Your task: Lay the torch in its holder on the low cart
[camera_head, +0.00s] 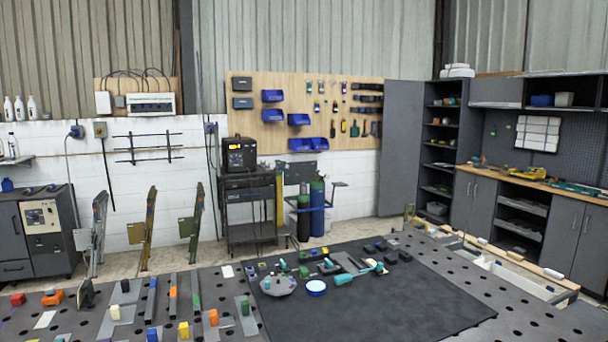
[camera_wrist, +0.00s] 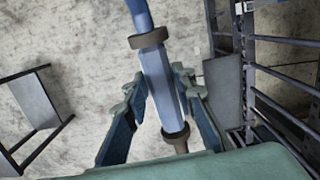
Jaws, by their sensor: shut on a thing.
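In the wrist view my gripper (camera_wrist: 161,88) is shut around the torch (camera_wrist: 158,75), a blue-grey faceted handle with a brown collar at each end. A blue curved part runs from it out of the top edge. The torch hangs clear above a pale concrete floor. My gripper and the torch do not show in the head view. A dark cart (camera_head: 256,232) with shelves stands by the back wall in the head view, carrying a black machine (camera_head: 239,153). I cannot make out a torch holder on it for certain.
Dark metal rails (camera_wrist: 285,95) run close along the right of the wrist view. A dark framed panel (camera_wrist: 38,102) stands at left. In the head view, gas cylinders (camera_head: 317,207) stand beside the cart. A perforated table (camera_head: 520,318) with a black mat (camera_head: 400,305) and many small parts fills the foreground.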

